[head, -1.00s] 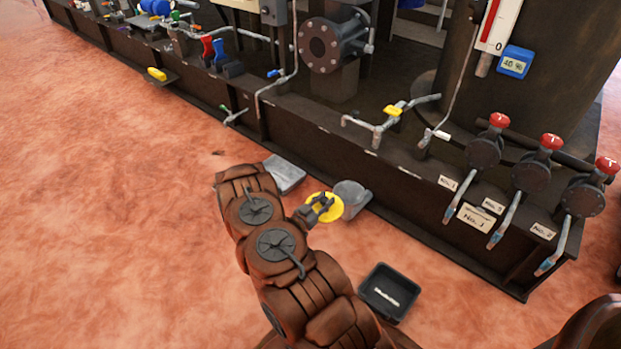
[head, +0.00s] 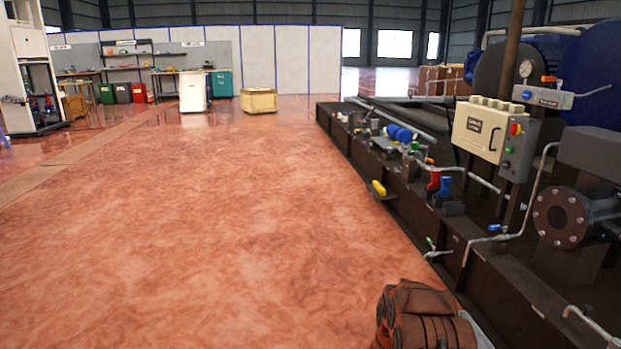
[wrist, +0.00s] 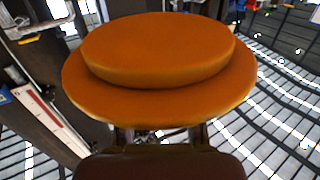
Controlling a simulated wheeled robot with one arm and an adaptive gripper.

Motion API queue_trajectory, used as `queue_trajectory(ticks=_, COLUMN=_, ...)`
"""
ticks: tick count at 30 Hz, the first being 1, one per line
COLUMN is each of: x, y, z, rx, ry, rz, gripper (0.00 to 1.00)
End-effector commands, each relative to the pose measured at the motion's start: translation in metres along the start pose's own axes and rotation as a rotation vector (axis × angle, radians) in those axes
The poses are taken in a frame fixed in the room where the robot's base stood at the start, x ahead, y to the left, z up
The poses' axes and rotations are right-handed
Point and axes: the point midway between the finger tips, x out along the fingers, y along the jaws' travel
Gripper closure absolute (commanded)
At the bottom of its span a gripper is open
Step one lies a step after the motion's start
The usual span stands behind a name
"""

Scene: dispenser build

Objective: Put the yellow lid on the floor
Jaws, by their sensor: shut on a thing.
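The yellow lid (wrist: 158,52) shows orange-yellow in the wrist view, a round stepped disc that fills the upper middle. My gripper (wrist: 160,133) is shut on it at its near edge, with parts of both fingers showing below the rim. The lid hides much of what lies beyond it. In the head view neither the lid nor my gripper shows, only a brown link of my arm at the bottom right.
Open reddish floor (head: 200,230) spreads across the left and middle of the head view. The dark machine base (head: 400,205) runs along the right, with a yellow handle (head: 378,188) sticking out.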

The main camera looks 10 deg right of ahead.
Motion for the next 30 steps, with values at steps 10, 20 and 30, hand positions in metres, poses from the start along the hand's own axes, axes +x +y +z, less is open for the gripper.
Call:
queue_trajectory(ticks=10, x=-0.023, y=-0.097, z=-0.082, rx=0.003, ry=0.006, rz=-0.264, gripper=1.0)
queue_trajectory(ticks=20, x=-0.064, y=-0.165, z=-0.155, rx=0.001, ry=0.009, rz=-0.494, gripper=1.0)
queue_trajectory(ticks=30, x=-0.119, y=-0.213, z=-0.228, rx=0.0, ry=0.006, rz=-0.714, gripper=1.0)
